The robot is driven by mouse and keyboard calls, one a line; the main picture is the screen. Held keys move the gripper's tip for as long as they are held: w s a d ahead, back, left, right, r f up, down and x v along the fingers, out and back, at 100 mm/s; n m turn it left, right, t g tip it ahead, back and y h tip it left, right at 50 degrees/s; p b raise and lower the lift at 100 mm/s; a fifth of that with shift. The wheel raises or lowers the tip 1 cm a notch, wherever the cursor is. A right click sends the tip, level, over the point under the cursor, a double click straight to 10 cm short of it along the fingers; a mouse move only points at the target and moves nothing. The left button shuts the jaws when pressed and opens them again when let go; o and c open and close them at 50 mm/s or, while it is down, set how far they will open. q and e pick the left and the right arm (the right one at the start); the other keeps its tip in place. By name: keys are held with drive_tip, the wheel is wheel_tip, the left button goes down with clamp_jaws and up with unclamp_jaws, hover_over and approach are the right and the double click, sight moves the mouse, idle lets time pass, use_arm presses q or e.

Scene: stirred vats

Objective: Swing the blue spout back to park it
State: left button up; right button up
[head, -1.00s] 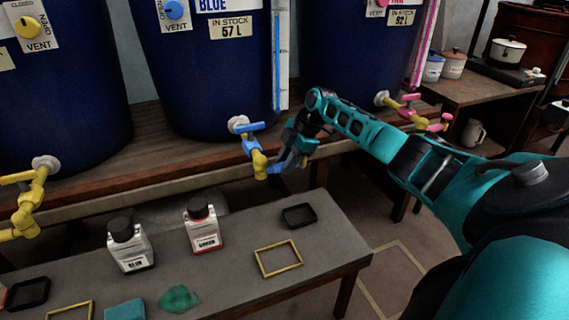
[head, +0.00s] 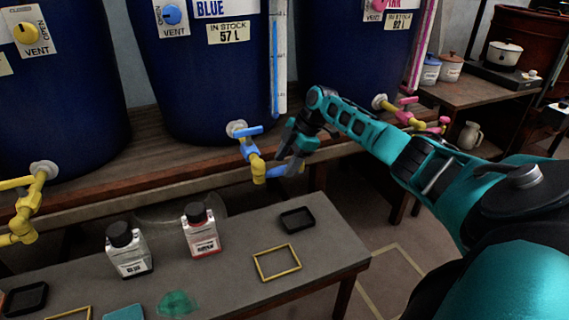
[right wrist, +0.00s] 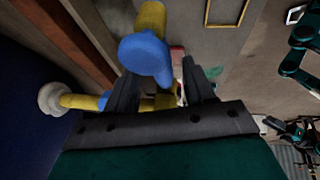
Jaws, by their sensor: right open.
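The blue vat's tap sticks out from its foot, with a blue handle (head: 250,130) on top. My right gripper (head: 294,158) is at the spout's outer end, fingers open. In the right wrist view a rounded blue part (right wrist: 145,56) with a yellow piece lies near and partly between the spread fingers (right wrist: 162,90); I cannot tell whether they touch it.
The grey bench (head: 225,270) in front holds a black-capped bottle (head: 129,250), a red-labelled bottle (head: 201,230), a black tray (head: 297,220) and a yellow frame (head: 277,263). A pink-handled tap (head: 408,112) is to the right, behind my arm. A yellow tap (head: 28,205) is at left.

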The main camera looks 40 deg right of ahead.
drive_tip(key=p+v, duration=0.2)
drive_tip(key=v, duration=0.9)
drive_tip(key=shift+r, duration=0.2)
